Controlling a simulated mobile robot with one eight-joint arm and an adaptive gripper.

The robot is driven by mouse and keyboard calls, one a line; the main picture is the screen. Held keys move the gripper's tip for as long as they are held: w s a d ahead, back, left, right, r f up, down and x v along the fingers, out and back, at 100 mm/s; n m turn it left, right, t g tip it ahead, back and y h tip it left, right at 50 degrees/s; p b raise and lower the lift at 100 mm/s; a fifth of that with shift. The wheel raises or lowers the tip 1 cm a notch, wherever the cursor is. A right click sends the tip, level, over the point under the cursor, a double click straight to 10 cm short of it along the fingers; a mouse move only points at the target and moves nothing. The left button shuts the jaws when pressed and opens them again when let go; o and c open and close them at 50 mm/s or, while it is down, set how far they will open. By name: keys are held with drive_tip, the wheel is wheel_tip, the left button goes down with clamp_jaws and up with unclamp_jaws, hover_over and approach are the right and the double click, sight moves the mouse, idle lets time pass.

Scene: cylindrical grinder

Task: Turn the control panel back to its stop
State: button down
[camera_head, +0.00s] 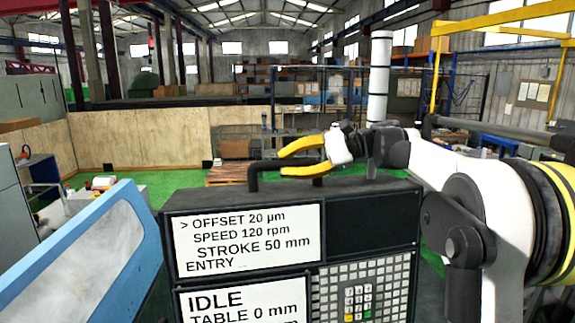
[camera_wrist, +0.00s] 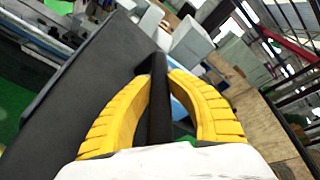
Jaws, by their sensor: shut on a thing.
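The control panel (camera_head: 372,228) is a dark box in the head view, with white screens and a keypad facing me. The upper screen (camera_head: 245,237) reads OFFSET 20 µm, SPEED 120 rpm, STROKE 50 mm and ENTRY. The lower screen (camera_head: 240,302) reads IDLE and TABLE 0 mm. A black bar handle (camera_head: 254,179) stands on the panel's top edge. My gripper (camera_head: 284,160) has its yellow fingers shut on this handle. In the wrist view the handle (camera_wrist: 160,105) runs between the two curved fingers, and the panel (camera_wrist: 85,85) lies to the left.
A blue-framed machine cover (camera_head: 120,235) stands close at the left of the panel. My arm reaches in from the right. Behind are green floor (camera_head: 145,178), a pallet (camera_head: 232,174), plywood walls (camera_head: 140,138) and shelving.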

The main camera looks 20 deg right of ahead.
drive_tip(key=shift+a+f, duration=0.1)
drive_tip(key=shift+a, duration=0.05)
drive_tip(key=c, duration=1.4)
unclamp_jaws()
drive_tip(key=shift+a, duration=0.1)
drive_tip(key=shift+o, duration=0.9)
drive_tip(key=shift+w+a, duration=0.1)
drive_tip(key=shift+a, duration=0.35)
drive_tip(key=shift+d, duration=0.4)
wheel_tip(320, 180, up, 3)
hover_over(317, 182)
drive_tip(key=shift+f, duration=0.2)
drive_tip(key=shift+r, duration=0.2)
drive_tip(key=shift+s+d+r, duration=0.25)
drive_tip(key=shift+s+d, duration=0.05)
drive_tip(key=shift+s, duration=0.15)
drive_tip(key=shift+s+d, duration=0.2)
drive_tip(key=shift+d, duration=0.35)
drive_tip(key=shift+s+d, duration=0.15)
drive_tip(key=shift+d, duration=0.4)
